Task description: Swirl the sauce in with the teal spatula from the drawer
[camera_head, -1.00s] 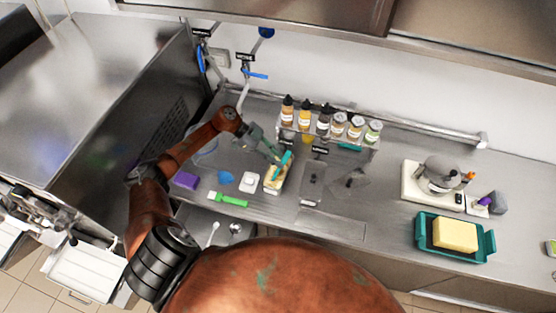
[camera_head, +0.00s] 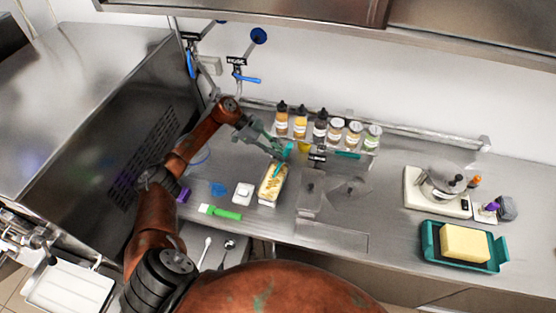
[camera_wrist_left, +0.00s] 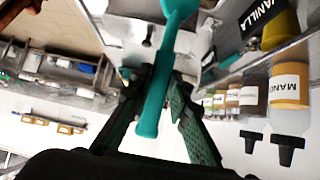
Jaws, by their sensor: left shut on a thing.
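My left gripper (camera_head: 279,147) is shut on the teal spatula (camera_head: 286,151), whose handle shows between the fingers in the left wrist view (camera_wrist_left: 154,97). The spatula slants down to a long pan of pale yellow ice cream (camera_head: 271,190) with brownish streaks on the counter. Its lower end is at the far half of the pan; whether it touches the ice cream I cannot tell. The drawer (camera_head: 213,245) below the counter's front edge is open, with spoon-like utensils in it. My right gripper is not in view.
Several sauce bottles and jars (camera_head: 321,129) stand in a rack behind the pan. Left of the pan are a white square item (camera_head: 243,193), a green-handled brush (camera_head: 222,212) and a blue item (camera_head: 218,189).

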